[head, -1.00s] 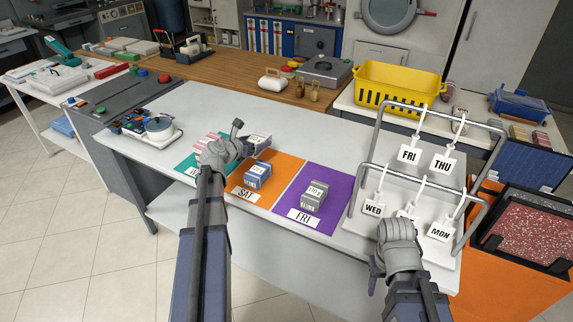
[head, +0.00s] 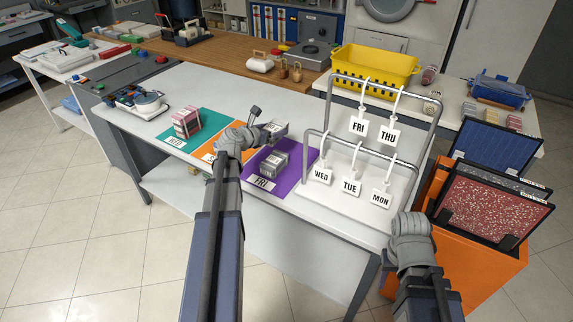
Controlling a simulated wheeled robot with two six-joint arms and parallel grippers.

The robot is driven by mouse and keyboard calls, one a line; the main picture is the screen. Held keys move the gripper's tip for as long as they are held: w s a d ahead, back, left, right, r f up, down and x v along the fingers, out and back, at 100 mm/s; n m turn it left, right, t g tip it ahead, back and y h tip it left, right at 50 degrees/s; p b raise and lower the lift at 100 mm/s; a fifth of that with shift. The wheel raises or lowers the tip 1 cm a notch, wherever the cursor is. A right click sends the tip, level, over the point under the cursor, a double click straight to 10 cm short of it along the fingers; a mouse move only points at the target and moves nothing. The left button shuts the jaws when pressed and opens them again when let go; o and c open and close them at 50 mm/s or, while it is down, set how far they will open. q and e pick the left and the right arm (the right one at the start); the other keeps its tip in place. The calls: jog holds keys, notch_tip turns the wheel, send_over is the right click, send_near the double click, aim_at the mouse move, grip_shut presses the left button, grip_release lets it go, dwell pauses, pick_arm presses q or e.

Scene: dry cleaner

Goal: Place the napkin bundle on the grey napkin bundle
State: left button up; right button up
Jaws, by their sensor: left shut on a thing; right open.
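My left gripper (head: 262,122) is shut on a napkin bundle (head: 275,129) with a pale label, held above the back of the purple mat (head: 297,171). The grey napkin bundle (head: 273,164) sits on this mat, in front of and below the held bundle, with a gap visible between them. A label on the mat's front edge reads FRI. My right gripper (head: 408,227) is near the counter's front right corner, away from the bundles; its fingertips are hard to make out. The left hand and forearm hide much of the orange mat (head: 207,153).
A metal rack (head: 342,149) with hanging day tags stands right of the purple mat. A yellow basket (head: 375,68) stands behind it. An orange bin (head: 480,251) with dark-framed panels stands at the right.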

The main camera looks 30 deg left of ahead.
pick_arm(q)
jog(key=shift+a+f+b, duration=0.1)
jog(key=shift+f+b, duration=0.3)
jog(key=shift+f, duration=0.1)
jog(key=b, duration=0.6)
send_over(274, 159)
notch_tip(274, 159, down, 6)
jog(key=shift+r, duration=0.25)
jog(key=shift+f, duration=0.1)
notch_tip(274, 159, down, 4)
jog(key=b, duration=0.3)
jog(key=shift+r, duration=0.25)
jog(key=shift+f+b, duration=0.15)
jog(key=shift+b, duration=0.15)
jog(key=o, duration=1.3)
